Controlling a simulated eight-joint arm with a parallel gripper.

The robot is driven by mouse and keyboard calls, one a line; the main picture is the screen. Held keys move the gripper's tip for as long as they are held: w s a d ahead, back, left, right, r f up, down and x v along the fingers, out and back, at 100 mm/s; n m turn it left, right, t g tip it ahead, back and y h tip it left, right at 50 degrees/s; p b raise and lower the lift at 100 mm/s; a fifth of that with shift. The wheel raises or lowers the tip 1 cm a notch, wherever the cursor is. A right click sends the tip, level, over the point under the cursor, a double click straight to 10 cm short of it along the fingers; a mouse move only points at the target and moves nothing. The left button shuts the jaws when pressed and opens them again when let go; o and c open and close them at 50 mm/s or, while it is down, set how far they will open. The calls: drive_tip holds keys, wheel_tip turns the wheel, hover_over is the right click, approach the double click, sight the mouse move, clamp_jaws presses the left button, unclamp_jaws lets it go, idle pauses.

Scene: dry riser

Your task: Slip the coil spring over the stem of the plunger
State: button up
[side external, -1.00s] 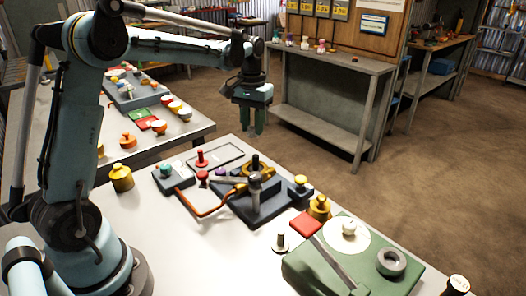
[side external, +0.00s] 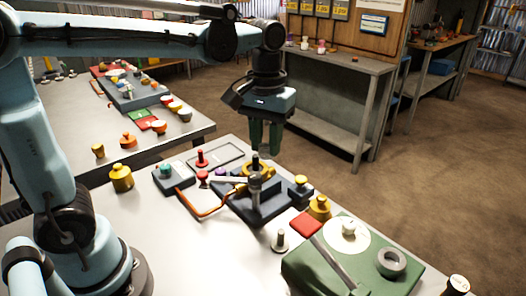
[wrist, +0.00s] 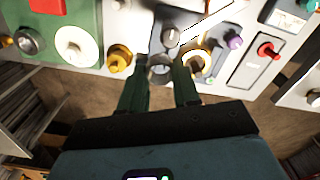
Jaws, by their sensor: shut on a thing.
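My gripper (side external: 276,148) hangs above the far edge of the table, fingers pointing down. In the wrist view its green fingers (wrist: 160,80) are closed around a small grey ring-shaped thing, apparently the coil spring (wrist: 160,72).
A grey cylinder (side external: 254,185) with a lever stands on the dark fixture (side external: 262,207). Yellow knobs (side external: 319,207), a red block (side external: 305,224) and a green box (side external: 330,270) with a white disc lie to the right. A yellow weight (side external: 121,178) stands left. Bare table shows at front.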

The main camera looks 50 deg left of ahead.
drive_tip(key=w+a+f, duration=0.1)
drive_tip(key=a+f, duration=0.1)
drive_tip(key=w+a+f, duration=0.1)
drive_tip(key=a, duration=0.2)
drive_tip(key=w+a+f, duration=0.1)
drive_tip(key=a+f, duration=0.1)
drive_tip(key=a, duration=0.1)
drive_tip(key=shift+w+a+f, duration=0.1)
drive_tip(key=shift+w+f, duration=0.2)
drive_tip(key=shift+f, duration=1.9)
drive_tip(key=shift+f, duration=0.15)
drive_tip(key=o, duration=1)
wheel_tip(320, 180, up, 12)
drive_tip(key=m+t, duration=0.4)
drive_tip(key=t, duration=0.2)
approach(255, 155)
drive_tip(key=s+d+f, duration=0.2)
drive_tip(key=s+d, duration=0.3)
drive_tip(key=shift+s+f+m+t, duration=0.1)
drive_tip(key=shift+f+m+t, duration=0.2)
drive_tip(key=shift+f+t, duration=0.4)
